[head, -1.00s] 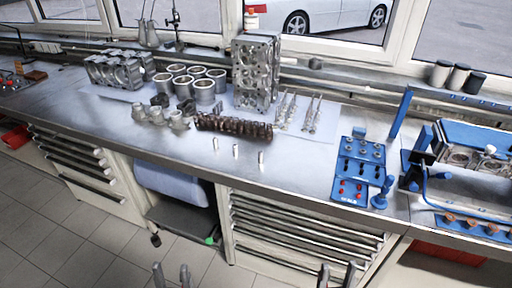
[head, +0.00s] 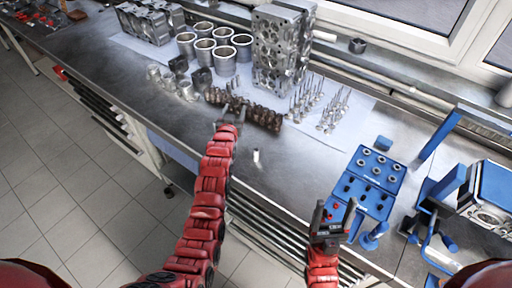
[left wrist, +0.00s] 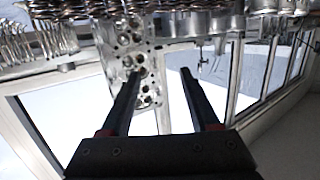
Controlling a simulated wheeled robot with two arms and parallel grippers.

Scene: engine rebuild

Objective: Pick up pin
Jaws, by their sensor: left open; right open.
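One small silver pin (head: 257,155) stands upright on the metal bench in the head view, to the right of my left forearm. No other pin shows there; my left arm covers part of the bench beside it. My left gripper (head: 232,108) is over the bench by the dark camshaft (head: 252,113), apart from the pin. In the left wrist view its two fingers (left wrist: 158,74) are spread with nothing between them, and no pin can be made out. My right gripper (head: 335,208) is open by the lower left of the blue tray, right of the pin.
The blue tray (head: 396,168) holds rings and small parts. Valves (head: 328,115), a cylinder head (head: 280,50) and cylinder liners (head: 222,62) stand behind the camshaft. A blue engine stand (head: 449,186) is at the right. Bench around the pin's right side is clear.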

